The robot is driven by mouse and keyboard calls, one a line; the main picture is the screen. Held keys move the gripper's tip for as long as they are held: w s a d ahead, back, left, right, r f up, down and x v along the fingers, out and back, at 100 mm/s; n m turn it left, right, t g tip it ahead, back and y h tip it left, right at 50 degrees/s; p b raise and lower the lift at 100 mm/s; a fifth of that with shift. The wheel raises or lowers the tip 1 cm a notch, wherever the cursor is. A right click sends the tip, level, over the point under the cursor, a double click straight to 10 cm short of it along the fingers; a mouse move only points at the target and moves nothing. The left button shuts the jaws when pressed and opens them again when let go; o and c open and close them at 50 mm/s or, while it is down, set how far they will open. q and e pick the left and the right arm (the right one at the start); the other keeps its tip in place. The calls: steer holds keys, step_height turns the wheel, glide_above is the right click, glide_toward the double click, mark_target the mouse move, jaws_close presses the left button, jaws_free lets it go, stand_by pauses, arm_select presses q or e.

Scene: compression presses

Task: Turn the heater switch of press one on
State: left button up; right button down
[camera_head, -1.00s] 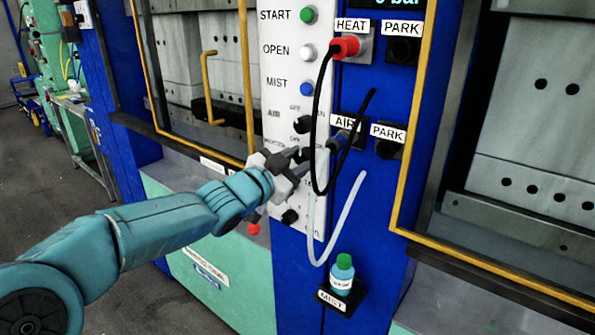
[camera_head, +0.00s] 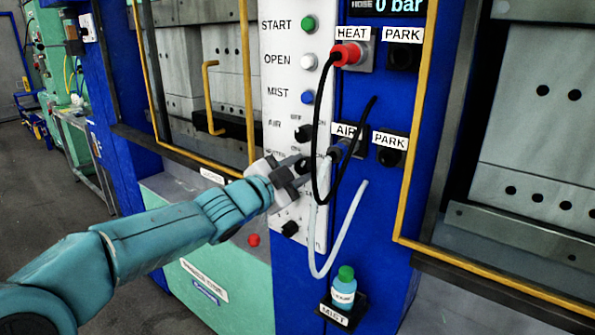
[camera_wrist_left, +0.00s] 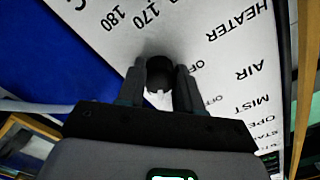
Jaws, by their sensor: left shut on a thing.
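The white control panel (camera_head: 277,113) of the press stands ahead, and its HEATER label shows in the wrist view (camera_wrist_left: 240,20). My left gripper (camera_head: 302,174) reaches it from the left, below the black AIR switch (camera_head: 303,133). In the wrist view my left gripper (camera_wrist_left: 160,82) is shut on a round black knob, the heater switch (camera_wrist_left: 160,72), in the row of the HEATER label. A white mark on the knob points toward the bottom of that picture. An OFF label lies beside it. In the head view the fingers and a cable largely hide this knob. My right gripper is not in view.
A black hose (camera_head: 316,130) from the red HEAT plug (camera_head: 347,54) and a pale tube (camera_head: 352,215) hang close to the gripper. Another black knob (camera_head: 290,228) sits below. A green-capped bottle (camera_head: 344,290) stands in the MIST holder. Yellow-edged press openings flank the panel.

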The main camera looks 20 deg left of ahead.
arm_select(q)
steer(key=o, duration=1)
steer(key=shift+o, duration=0.2)
steer(key=v, duration=1.6)
steer(key=shift+s, duration=0.2)
